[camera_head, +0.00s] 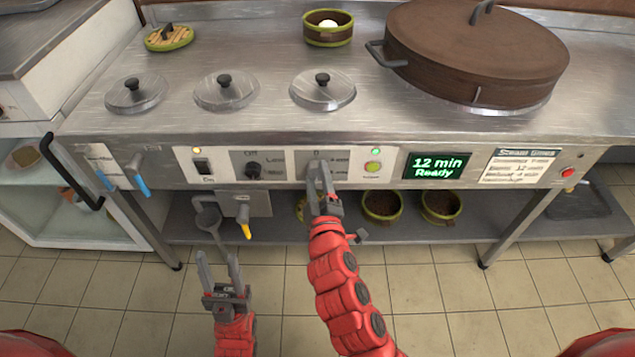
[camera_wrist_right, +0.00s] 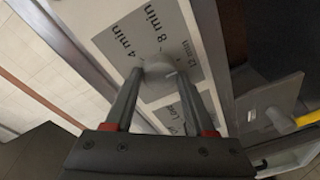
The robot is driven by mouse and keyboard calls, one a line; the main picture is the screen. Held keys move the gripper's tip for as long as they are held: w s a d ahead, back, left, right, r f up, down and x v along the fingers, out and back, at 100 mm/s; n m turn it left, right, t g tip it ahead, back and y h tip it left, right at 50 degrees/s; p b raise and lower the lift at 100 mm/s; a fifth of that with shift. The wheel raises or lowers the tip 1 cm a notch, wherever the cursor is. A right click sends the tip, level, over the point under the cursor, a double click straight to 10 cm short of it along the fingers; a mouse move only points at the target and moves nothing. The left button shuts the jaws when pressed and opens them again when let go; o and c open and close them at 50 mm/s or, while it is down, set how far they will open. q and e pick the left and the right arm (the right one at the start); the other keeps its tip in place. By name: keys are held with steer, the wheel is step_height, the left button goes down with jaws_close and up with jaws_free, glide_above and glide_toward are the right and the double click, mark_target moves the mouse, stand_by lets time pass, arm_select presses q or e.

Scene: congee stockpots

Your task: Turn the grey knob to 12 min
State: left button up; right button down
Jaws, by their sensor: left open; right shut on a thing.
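The grey knob (camera_wrist_right: 158,68) sits on a grey dial plate (camera_wrist_right: 184,32) with 4 min, 8 min and 12 min labels. My right gripper (camera_wrist_right: 157,72) is shut on it; in the head view this gripper (camera_head: 319,172) covers most of the knob. Which label the knob points to cannot be told. The green display (camera_head: 437,166) right of the dial reads "12 min Ready". My left gripper (camera_head: 219,268) is open and empty, low in front of the counter.
A yellow-handled tap (camera_head: 244,229) hangs below the panel. Bowls (camera_head: 382,205) stand on the lower shelf.

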steer(key=shift+m, duration=0.3)
steer(key=shift+c, duration=1.2)
jaws_free()
steer(key=s+d+p, duration=0.2)
steer(key=s+p, duration=0.2)
steer(key=s, duration=1.3)
steer(key=shift+p, duration=0.3)
steer(key=shift+s+f, duration=0.1)
